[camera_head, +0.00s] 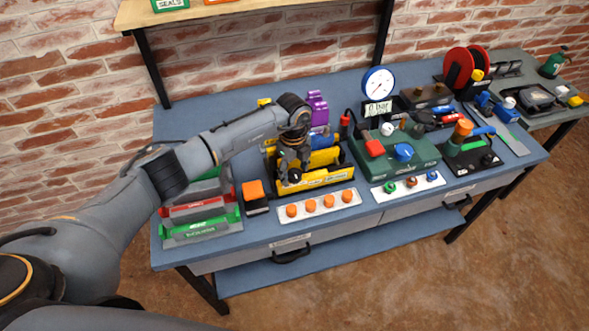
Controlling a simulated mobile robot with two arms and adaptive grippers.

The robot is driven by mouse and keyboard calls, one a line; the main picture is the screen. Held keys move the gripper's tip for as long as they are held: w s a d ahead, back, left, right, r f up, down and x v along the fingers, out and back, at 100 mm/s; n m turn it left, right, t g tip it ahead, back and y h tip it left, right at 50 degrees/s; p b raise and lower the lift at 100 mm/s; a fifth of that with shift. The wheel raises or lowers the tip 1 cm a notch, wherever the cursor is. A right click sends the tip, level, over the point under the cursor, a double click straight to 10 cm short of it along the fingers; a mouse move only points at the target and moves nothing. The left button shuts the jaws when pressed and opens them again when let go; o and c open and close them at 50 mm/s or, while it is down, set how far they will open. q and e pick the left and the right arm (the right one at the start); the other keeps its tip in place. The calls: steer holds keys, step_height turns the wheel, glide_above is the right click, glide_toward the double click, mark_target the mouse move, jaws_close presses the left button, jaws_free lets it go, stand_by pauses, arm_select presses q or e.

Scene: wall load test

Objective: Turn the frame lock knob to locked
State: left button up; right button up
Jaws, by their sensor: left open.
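My left arm reaches in from the left, and its dark gripper (291,172) points down over the left end of a yellow and black frame (325,178) on the blue workbench. The gripper is open. A small dark round part (295,176) shows at its fingertips on the frame's front left; it may be the frame lock knob, but I cannot tell its setting. The gripper and wrist hide much of the frame's left end. I cannot tell whether the fingers touch the round part. My right gripper is not in view.
Left of the frame are an orange-topped black block (256,198) and red and green trays (205,228). In front lies a white strip (325,205) with several orange knobs. Right is a green base (395,165) with a gauge (379,81). A shelf (200,12) overhangs behind.

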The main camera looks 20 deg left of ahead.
arm_select(q)
steer(key=c, duration=1.2)
